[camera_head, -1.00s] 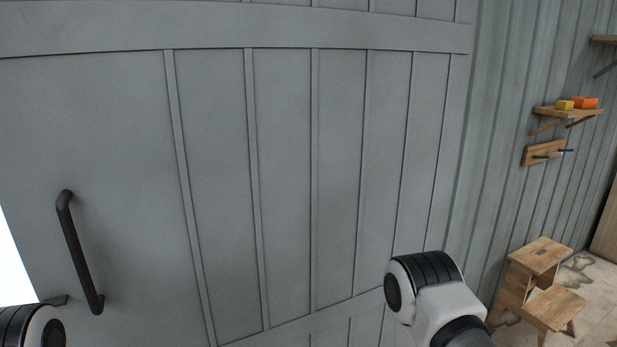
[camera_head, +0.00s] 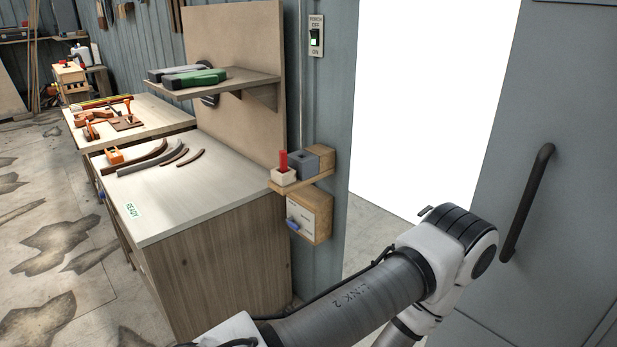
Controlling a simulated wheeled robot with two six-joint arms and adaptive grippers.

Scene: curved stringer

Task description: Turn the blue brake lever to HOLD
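A small blue lever-like part (camera_head: 293,224) sticks out at the lower left of a wooden box (camera_head: 318,217) on the wall post, beside the workbench. The box's pale front plate carries small lettering that I cannot read, so I cannot tell which position the lever is at. I cannot be sure that this part is the brake lever. A white and grey arm of mine crosses the lower right of the view, with its elbow in front of the doorway. Neither of my grippers shows.
A workbench (camera_head: 182,196) with curved wooden strips stands left of the box. A small shelf (camera_head: 303,182) with a red peg and grey block sits above the box. A bright open doorway (camera_head: 408,90) and a grey door with a dark handle (camera_head: 527,203) are right. Floor at left is clear.

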